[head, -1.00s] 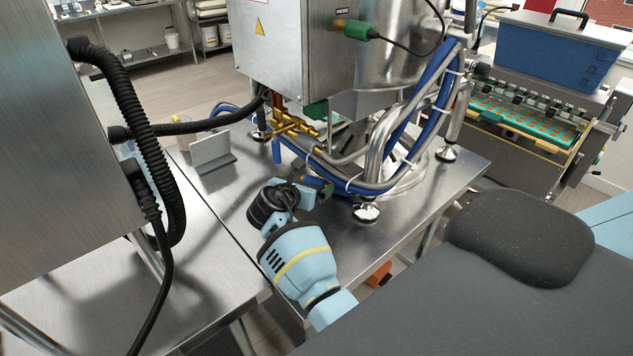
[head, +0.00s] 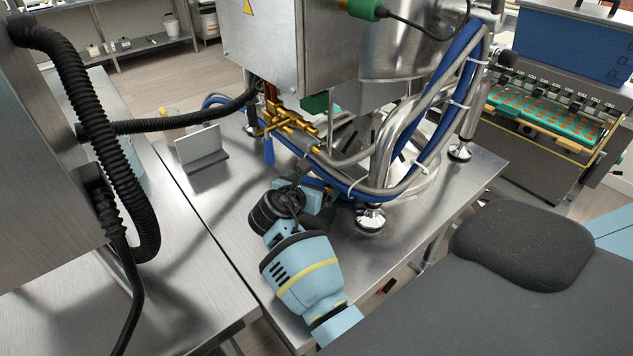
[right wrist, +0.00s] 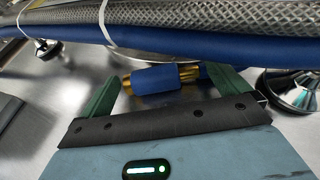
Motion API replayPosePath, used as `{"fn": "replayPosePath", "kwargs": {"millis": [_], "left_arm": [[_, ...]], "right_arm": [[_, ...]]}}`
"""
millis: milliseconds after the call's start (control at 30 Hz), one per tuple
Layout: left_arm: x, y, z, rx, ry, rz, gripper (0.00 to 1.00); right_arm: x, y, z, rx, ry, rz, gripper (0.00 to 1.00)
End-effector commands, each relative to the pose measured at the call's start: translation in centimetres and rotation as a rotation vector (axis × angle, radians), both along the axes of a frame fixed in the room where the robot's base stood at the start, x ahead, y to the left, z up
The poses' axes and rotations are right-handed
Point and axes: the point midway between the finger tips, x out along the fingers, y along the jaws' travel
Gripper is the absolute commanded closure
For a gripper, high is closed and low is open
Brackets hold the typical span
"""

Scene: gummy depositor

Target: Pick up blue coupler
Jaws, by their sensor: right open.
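The blue coupler (right wrist: 158,79), a short blue cylinder with brass ends, lies on the steel table, as the right wrist view shows. My right gripper (right wrist: 160,73) is open, with one green finger on each side of the coupler. The coupler lies between the fingers, and I see no clear contact. In the head view my right gripper (head: 318,196) is low over the table beside the hoses; the coupler is not clearly visible there. My left gripper is not in view.
Blue and braided hoses (head: 400,180) run just beyond the coupler. A machine foot (head: 370,219) stands to the right of my gripper. A brass manifold (head: 285,121) and a small upright plate (head: 199,146) are farther back. The table's (head: 215,200) left part is clear.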

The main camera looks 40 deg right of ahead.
Motion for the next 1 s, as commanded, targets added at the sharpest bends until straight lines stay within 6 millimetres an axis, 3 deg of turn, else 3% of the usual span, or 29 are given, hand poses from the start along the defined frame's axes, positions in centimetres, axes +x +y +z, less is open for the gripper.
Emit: {"fn": "replayPosePath", "kwargs": {"millis": [300, 600, 667, 1000], "left_arm": [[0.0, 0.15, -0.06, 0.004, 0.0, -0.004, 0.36], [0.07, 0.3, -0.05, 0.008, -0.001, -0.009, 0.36], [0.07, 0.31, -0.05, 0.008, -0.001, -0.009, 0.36], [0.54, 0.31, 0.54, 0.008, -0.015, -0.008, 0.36]], "right_arm": [[0.02, 0.07, 0.06, 0.0, -0.001, 0.0, 0.0], [0.01, 0.04, 0.03, 0.0, -0.001, 0.0, 0.38], [0.02, 0.04, 0.07, -0.001, -0.002, 0.0, 0.42], [0.07, -0.23, 0.51, -0.002, -0.002, 0.0, 0.42]]}}
